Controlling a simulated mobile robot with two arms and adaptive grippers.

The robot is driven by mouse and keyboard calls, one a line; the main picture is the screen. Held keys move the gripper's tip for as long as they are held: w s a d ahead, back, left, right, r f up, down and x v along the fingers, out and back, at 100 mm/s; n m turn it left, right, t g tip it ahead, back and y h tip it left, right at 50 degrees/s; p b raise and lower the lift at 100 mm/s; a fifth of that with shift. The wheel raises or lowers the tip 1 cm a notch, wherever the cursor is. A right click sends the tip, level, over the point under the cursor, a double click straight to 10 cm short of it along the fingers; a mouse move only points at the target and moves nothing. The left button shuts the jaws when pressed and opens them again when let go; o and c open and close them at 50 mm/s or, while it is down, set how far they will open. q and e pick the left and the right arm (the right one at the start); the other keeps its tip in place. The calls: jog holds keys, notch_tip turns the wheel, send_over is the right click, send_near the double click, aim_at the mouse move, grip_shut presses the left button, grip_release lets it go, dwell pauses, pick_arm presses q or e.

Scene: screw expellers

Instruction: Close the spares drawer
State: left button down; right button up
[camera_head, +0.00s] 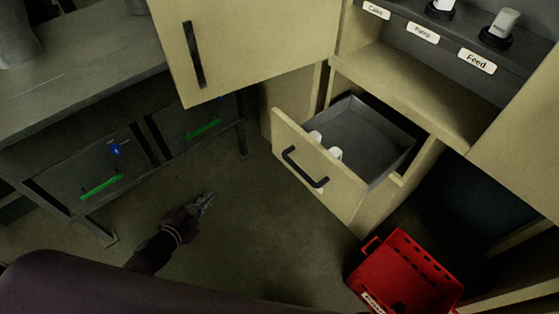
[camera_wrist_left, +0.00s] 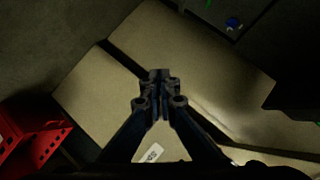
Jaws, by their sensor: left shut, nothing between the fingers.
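The spares drawer (camera_head: 312,187) is pulled out of the cream cabinet in the head view. Its front has a dark bar handle (camera_head: 304,168). Its grey tray holds small white items (camera_head: 326,146) close behind the front. My left gripper (camera_head: 207,198) is shut and empty, to the left of the drawer front and apart from it in the head view. In the left wrist view its closed fingers (camera_wrist_left: 159,78) appear against large cream panels; I cannot tell which panel is the drawer front. My right gripper is not in view.
A cream door (camera_head: 247,45) with a dark handle stands at the upper middle. A red crate (camera_head: 402,272) lies on the floor right of the drawer. A grey bench (camera_head: 80,84) is at left. Labelled slots, including Feed (camera_head: 477,62), are at upper right. Floor before the drawer is clear.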

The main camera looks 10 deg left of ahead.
pick_arm(q)
jog(key=w+d+r+m+t+h+b, duration=0.2)
jog(key=w+d+r+m+h+b, duration=0.25)
jog(key=d+r+m+b, duration=0.35)
jog(key=m+g+h+b, duration=0.1)
jog(key=m+h+b, duration=0.1)
jog(key=m+h, duration=0.3)
send_near(287, 141)
jog(key=x, duration=0.7)
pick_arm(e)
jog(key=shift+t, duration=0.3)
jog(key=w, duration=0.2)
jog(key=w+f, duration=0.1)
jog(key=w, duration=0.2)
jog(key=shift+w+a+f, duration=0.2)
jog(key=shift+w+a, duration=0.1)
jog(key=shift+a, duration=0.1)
